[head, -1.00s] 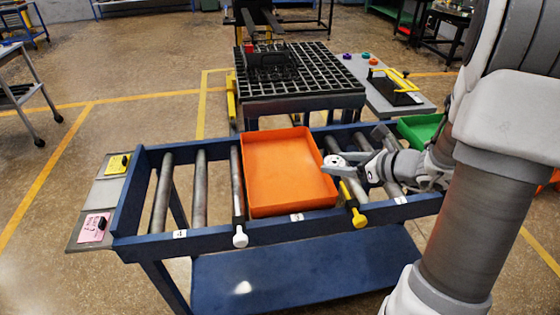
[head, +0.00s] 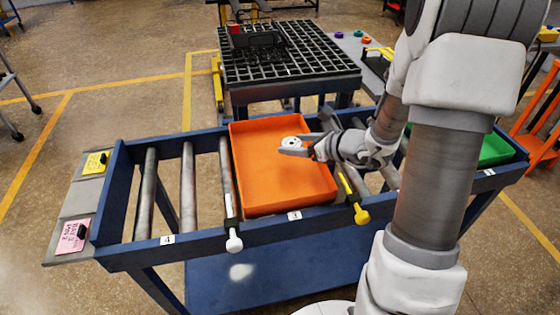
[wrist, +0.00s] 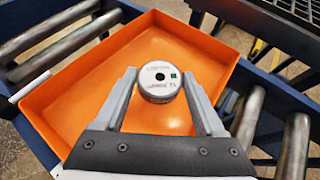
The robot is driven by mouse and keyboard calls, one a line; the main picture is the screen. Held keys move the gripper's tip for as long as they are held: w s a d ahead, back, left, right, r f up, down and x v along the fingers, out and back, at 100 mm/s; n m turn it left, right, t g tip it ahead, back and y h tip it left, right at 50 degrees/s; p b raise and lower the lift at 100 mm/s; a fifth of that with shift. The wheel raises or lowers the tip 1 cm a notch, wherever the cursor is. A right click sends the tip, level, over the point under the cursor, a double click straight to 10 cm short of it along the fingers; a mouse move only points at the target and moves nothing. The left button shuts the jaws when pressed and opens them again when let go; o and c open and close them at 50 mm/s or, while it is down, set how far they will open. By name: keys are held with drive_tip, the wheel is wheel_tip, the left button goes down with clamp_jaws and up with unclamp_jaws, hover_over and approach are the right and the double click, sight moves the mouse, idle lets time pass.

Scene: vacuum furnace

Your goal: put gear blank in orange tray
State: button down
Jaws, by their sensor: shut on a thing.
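The gear blank (wrist: 158,80) is a light grey disc with a dark centre hole, lettering and a small green mark on its face. My gripper (wrist: 163,82) is shut on it, one finger at each side. In the head view the gear blank (head: 291,142) shows at the tip of my gripper (head: 294,147), over the right part of the orange tray (head: 250,185). The tray is empty inside and rests on the roller cart. In the wrist view the tray (wrist: 60,110) spreads below the held disc. The height of the disc above the floor of the tray is hard to tell.
The blue roller cart (head: 200,252) carries a green tray (head: 495,149) at its right. A yellow-handled stop (head: 361,214) and a white-handled stop (head: 233,243) flank the orange tray. A black grid table (head: 285,60) stands behind. Bare rollers (head: 188,190) lie at left.

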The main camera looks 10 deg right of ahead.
sight(282, 167)
drive_tip(key=a+f, duration=0.1)
drive_tip(key=w+a, duration=0.1)
drive_tip(key=w+a+f, duration=0.1)
drive_tip(key=shift+a+f, duration=0.3)
drive_tip(key=shift+f+b, duration=0.55)
drive_tip(key=shift+f, duration=1.35)
drive_tip(key=shift+f+b, duration=0.2)
drive_tip(key=shift+b, duration=0.1)
unclamp_jaws()
drive_tip(key=shift+s+d+r+p, duration=0.15)
drive_tip(key=shift+r+p, duration=0.2)
drive_tip(key=p+v, duration=0.1)
drive_tip(key=v, duration=1)
drive_tip(key=shift+s+d+r, duration=0.1)
drive_tip(key=shift+s, duration=0.15)
